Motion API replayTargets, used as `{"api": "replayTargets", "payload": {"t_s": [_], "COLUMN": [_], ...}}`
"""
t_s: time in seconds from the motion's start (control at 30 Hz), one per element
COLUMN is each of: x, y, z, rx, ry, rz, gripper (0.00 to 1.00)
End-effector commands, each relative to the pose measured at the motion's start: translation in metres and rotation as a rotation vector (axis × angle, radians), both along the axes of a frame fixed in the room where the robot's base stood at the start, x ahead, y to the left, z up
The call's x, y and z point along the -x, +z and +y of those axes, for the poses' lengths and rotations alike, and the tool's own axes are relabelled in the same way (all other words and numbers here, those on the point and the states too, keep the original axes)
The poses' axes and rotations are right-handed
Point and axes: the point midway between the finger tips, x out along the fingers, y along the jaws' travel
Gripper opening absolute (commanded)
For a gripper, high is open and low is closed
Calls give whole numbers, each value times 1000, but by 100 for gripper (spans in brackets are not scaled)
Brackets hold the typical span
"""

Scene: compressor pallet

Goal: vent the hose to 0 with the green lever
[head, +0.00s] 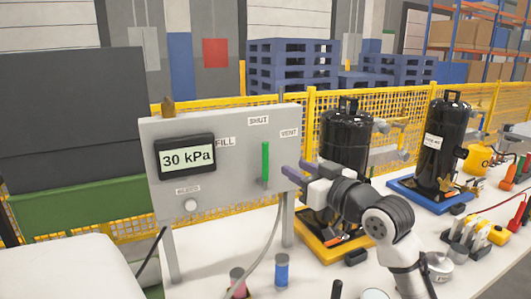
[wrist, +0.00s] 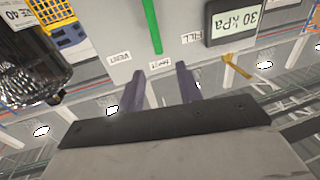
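The green lever (head: 265,163) stands upright on the front of a grey panel (head: 225,200), pointing toward the SHUT label (head: 258,121). The VENT label (head: 289,133) is to its right and the FILL label (head: 225,142) to its left. The display (head: 186,156) reads 30 kPa. My gripper (head: 298,171) is to the right of the lever, with its purple fingers apart and nothing held. In the wrist view, turned upside down, the gripper (wrist: 160,68) is open, and the green lever (wrist: 151,25) lies beyond the fingertips, apart from them.
A round white button (head: 191,206) sits low on the panel. Black tanks (head: 441,145) stand to the right on coloured trays. Blue (head: 281,270) and red (head: 237,280) cylinders stand on the table below the panel.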

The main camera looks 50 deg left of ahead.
Motion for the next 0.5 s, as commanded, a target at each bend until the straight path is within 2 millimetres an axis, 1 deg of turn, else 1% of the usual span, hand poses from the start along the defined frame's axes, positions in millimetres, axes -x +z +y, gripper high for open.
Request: {"api": "replayTargets", "payload": {"t_s": [0.03,0.1,0.17,0.23,0.37,0.5], "x": [-4,-6,-6,-7,-8,-11], "y": [-2,-5,-5,-4,-3,-3], "z": [-2,-1,4,14,39,70], "rx": [21,36,40,40,40,38], "ry": [1,6,8,8,9,9], "rz": [11,21,24,24,23,23], "gripper": [36,36,36,36,36,36]}}
